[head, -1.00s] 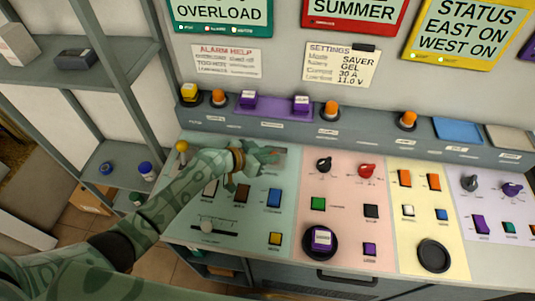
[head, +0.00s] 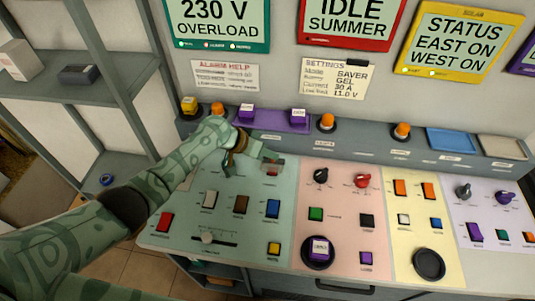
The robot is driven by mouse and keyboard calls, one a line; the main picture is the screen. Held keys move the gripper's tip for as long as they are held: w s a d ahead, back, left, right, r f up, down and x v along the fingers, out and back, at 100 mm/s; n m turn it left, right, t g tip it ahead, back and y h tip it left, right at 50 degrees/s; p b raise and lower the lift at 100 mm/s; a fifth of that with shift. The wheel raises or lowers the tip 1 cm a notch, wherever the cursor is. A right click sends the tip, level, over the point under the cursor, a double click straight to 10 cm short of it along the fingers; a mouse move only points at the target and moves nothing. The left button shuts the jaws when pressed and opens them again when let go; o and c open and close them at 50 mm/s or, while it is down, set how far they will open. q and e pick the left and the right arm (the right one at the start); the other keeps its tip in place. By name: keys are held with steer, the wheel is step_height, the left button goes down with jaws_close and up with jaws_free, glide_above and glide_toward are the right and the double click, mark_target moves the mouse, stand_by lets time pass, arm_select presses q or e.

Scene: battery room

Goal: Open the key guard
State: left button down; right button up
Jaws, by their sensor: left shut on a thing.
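My left gripper (head: 262,157) reaches over the upper right part of the pale green panel section (head: 200,225). Its fingers are closed at a small pale, see-through piece, which seems to be the key guard (head: 272,171). A little red shows at the guard, just below the fingertips. The fingers hide part of the guard, and its exact angle is hard to tell. My right gripper is not in view.
Behind is a raised ledge with orange lamps (head: 327,122) and a purple tray (head: 275,121). Black and red knobs (head: 363,180) stand to the right.

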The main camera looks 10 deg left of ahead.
arm_select(q)
steer(key=shift+f, duration=0.1)
steer(key=c, duration=1.3)
jaws_free()
steer(key=shift+a, duration=0.1)
steer(key=shift+a+r, duration=0.15)
steer(key=shift+r, duration=0.2)
steer(key=shift+s+p+v, duration=0.2)
steer(key=shift+p+v, duration=1.45)
steer(key=shift+v, duration=6.2)
steer(key=shift+f, duration=0.1)
steer(key=shift+c, duration=0.2)
